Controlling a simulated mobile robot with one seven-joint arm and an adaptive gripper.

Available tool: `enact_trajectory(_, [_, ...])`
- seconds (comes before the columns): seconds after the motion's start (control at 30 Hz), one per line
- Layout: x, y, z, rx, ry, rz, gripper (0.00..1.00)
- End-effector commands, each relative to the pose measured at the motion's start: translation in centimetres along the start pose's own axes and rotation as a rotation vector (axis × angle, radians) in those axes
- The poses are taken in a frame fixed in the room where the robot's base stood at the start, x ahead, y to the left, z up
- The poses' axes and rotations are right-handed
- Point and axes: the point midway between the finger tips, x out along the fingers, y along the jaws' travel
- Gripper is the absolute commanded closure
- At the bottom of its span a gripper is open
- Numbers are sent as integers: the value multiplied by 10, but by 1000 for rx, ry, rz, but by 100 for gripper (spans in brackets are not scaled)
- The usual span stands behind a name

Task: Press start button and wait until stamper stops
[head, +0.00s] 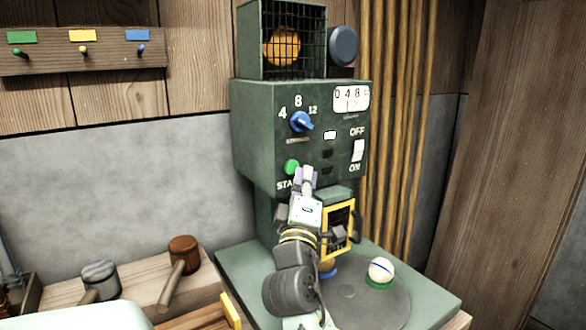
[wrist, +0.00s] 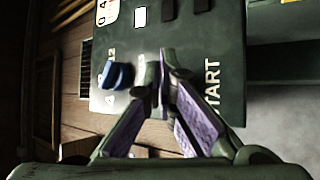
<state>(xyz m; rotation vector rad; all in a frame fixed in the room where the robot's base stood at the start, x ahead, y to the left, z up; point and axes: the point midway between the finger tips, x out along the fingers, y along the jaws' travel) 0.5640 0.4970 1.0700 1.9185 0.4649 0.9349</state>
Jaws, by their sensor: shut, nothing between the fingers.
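The green stamping machine (head: 248,130) stands in the middle of the head view. Its green start button (head: 291,167) sits low on the front panel, above the partly covered START label. My gripper (head: 308,172) is shut and empty, with its tips just right of the button in the head view; I cannot tell whether they touch the panel. In the wrist view, my gripper (wrist: 164,58) points at the panel near the START lettering (wrist: 212,85), and the button is hidden. A white ball with a blue stripe (head: 381,268) rests in a green holder (head: 379,284) on the round plate (head: 398,310).
A blue dial (head: 301,122), a counter (head: 351,99) and a white OFF/ON switch (head: 358,150) are on the panel. A yellow-framed grille (head: 338,230) is below. Two mallets, one brown-headed (head: 184,250) and one grey-headed (head: 99,274), lie on the left bench.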

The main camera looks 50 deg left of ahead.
Motion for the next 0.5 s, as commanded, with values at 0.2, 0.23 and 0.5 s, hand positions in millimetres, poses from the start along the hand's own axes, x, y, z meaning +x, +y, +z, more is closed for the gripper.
enact_trajectory(0.2, [0, 0, 0, 0, 0, 0, 100])
enact_trajectory(0.23, [0, 0, 0, 0, 0, 0, 100])
enact_trajectory(0.5, [4, -2, -3, -1, 0, 0, 100])
